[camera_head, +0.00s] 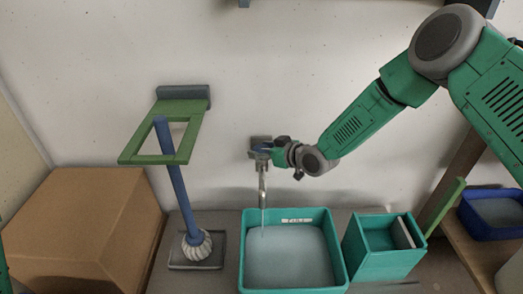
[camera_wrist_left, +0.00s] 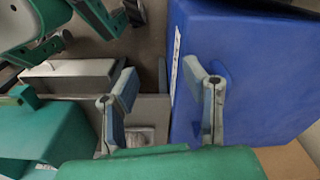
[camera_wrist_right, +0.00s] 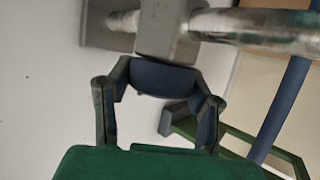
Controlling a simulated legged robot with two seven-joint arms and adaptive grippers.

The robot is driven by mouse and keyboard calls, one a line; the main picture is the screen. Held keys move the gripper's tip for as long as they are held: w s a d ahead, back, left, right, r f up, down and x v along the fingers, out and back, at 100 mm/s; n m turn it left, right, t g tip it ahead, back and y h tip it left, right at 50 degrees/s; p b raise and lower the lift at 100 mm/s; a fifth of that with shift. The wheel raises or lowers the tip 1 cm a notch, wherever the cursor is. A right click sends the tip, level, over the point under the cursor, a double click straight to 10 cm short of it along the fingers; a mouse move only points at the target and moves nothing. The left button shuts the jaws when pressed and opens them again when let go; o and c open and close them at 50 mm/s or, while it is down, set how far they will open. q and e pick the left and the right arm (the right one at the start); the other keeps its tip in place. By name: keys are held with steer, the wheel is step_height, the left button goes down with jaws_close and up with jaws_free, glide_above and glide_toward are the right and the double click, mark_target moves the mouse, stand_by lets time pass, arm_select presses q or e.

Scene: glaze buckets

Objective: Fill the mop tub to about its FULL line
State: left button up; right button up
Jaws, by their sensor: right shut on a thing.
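The teal mop tub (camera_head: 340,262) stands under the tap (camera_head: 262,178) in the head view. A thin stream falls from the spout into it. Grey water (camera_head: 285,258) covers the bottom, its surface a little below the white label (camera_head: 297,220) on the back wall. The label's writing is too small to read surely. My right gripper (camera_head: 266,150) is shut on the tap's blue handle (camera_wrist_right: 163,77), seen between its fingers in the right wrist view. My left gripper (camera_wrist_left: 160,80) shows only in its own wrist view, fingers apart, in front of a blue box-like thing (camera_wrist_left: 245,75).
A teal bin (camera_head: 380,262) stands just right of the tub. A blue tub (camera_head: 490,230) sits on a wooden shelf at right.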

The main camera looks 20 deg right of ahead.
steer(key=shift+d, duration=0.15)
steer(key=shift+a+r+h+p, duration=0.2)
steer(key=shift+a+h+p, duration=0.1)
steer(key=shift+p, duration=0.05)
steer(key=shift+m+t+h+p, duration=0.4)
steer(key=shift+m+h+p, duration=0.35)
steer(key=shift+m, duration=0.15)
steer(key=shift+d+m+t+h+p, duration=0.1)
steer(key=shift+m+t+h+p, duration=0.2)
steer(key=shift+m+h+p, duration=0.75)
steer(key=shift+f+m+h, duration=0.15)
steer(key=shift+m+h, duration=0.7)
steer(key=shift+h, duration=0.25)
steer(key=o, duration=1)
steer(key=shift+d, duration=0.1)
steer(key=shift+c, duration=0.2)
steer(key=shift+o, duration=1.1)
steer(key=shift+s, duration=0.1)
